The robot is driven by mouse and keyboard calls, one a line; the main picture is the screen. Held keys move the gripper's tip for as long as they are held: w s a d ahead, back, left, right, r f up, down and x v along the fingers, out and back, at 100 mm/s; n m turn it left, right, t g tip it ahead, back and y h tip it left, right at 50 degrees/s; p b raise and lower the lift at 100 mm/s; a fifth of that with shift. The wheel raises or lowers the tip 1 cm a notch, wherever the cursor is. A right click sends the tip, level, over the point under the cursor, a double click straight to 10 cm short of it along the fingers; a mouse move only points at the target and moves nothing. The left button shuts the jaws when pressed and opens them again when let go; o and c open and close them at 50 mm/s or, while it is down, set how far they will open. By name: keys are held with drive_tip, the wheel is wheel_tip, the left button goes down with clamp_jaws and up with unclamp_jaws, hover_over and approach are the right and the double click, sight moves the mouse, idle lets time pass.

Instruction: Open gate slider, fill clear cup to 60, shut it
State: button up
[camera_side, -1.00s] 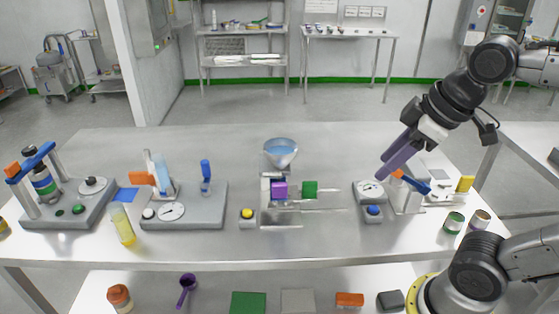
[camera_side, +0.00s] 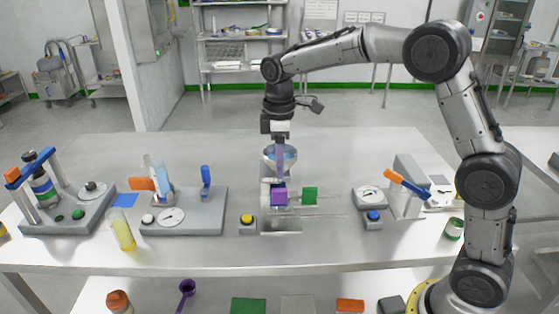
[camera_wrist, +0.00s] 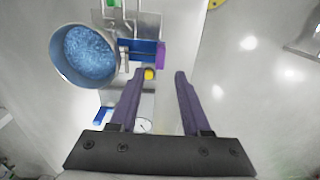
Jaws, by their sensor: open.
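A hopper with blue granules (camera_side: 281,153) stands mid-table and shows at the upper left of the wrist view (camera_wrist: 88,57). Below it is a purple block (camera_side: 279,195), seen in the wrist view (camera_wrist: 162,54) at the end of a blue plate (camera_wrist: 146,50), apparently the gate slider. A green block (camera_side: 310,194) is just to its right. My gripper (camera_wrist: 160,74) is open and empty, pointing down beside the hopper. In the wrist view the purple block lies just past the fingertips; contact cannot be told. I cannot make out a clear cup for sure.
A yellow button (camera_side: 247,219) is front-left of the hopper. A dial unit (camera_side: 370,194) with a blue button (camera_side: 374,215) stands to the right, near an orange-and-blue lever (camera_side: 407,184). A grey dial base (camera_side: 190,217) is left. The front table strip is mostly clear.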

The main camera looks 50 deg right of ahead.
sight(280, 190)
drive_tip(key=shift+f, duration=4.95)
clamp_jaws()
